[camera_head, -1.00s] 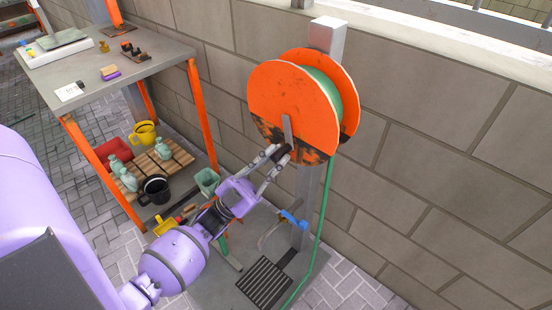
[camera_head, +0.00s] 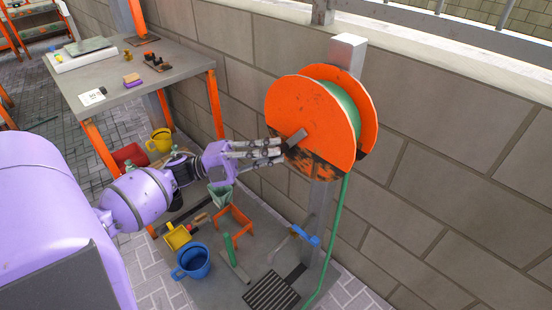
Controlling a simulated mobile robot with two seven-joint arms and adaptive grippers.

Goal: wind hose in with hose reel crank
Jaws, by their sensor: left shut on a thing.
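The hose reel (camera_head: 312,108) has two orange discs, with worn dark patches low on the near one, and stands on a grey post by the wall. Green hose (camera_head: 343,103) is wound between the discs, and a free length hangs down to the right of the post. The grey crank arm (camera_head: 297,138) on the near disc points to the lower left. My left gripper (camera_head: 281,150) reaches in from the left and is shut on the crank handle, which its fingers mostly hide. My right gripper is not in view.
A grey table (camera_head: 150,92) with orange legs stands at the left. A blue tap (camera_head: 305,234) is on the post under the reel. The block wall runs close behind.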

